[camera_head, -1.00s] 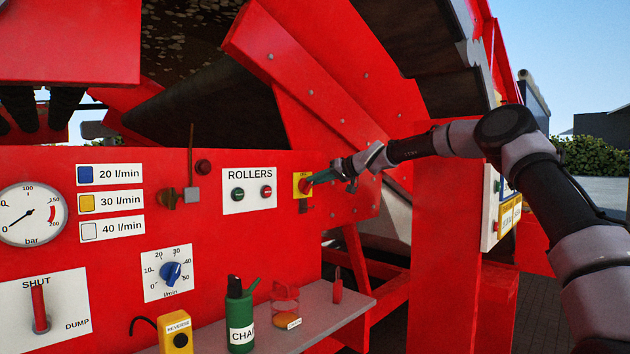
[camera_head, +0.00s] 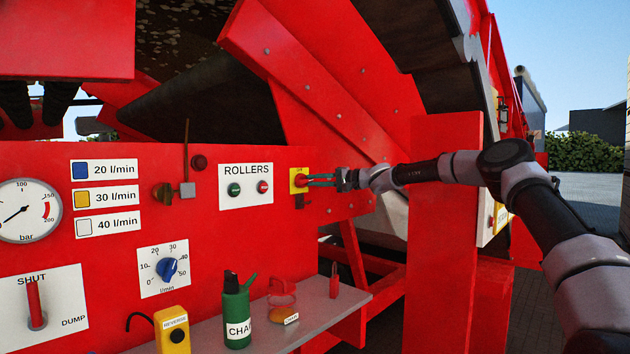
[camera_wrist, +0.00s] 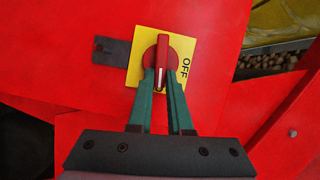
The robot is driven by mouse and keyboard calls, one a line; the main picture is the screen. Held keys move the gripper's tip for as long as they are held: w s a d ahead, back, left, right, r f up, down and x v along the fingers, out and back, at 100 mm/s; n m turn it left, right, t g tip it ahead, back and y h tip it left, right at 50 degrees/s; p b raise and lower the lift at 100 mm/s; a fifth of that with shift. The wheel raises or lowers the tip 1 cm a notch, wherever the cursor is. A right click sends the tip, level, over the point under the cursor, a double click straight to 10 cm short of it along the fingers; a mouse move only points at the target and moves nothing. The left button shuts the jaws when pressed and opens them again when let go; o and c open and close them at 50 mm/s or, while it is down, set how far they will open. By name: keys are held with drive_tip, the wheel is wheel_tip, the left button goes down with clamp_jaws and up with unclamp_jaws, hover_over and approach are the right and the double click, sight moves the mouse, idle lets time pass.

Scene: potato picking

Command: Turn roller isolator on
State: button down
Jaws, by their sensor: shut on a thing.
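The roller isolator is a red rotary handle (camera_wrist: 162,60) on a yellow plate (camera_wrist: 185,48), fixed to the red panel. In the wrist view the plate bears the word OFF along its right side, and the handle's long axis runs up and down the picture. In the head view the isolator's yellow plate (camera_head: 296,175) is right of the ROLLERS panel. My gripper (camera_wrist: 163,80) comes at it from the right in the head view, its green fingers shut on the lower part of the handle. My gripper in the head view (camera_head: 310,180) hides part of the handle.
The ROLLERS panel (camera_head: 246,186) has a green and a red button. A dark tab (camera_wrist: 111,51) sits beside the plate.

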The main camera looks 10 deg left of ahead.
drive_tip(key=shift+a+f+m+y, duration=0.15)
drive_tip(key=shift+m+y, duration=0.15)
drive_tip(key=shift+m, duration=0.2)
idle(0.3)
drive_tip(key=c, duration=0.8)
unclamp_jaws()
drive_tip(key=shift+c, duration=0.2)
drive_tip(key=shift+d, duration=0.3)
drive_tip(key=v, duration=1)
drive_tip(key=shift+s+d+f, duration=0.1)
drive_tip(key=shift+d, duration=0.05)
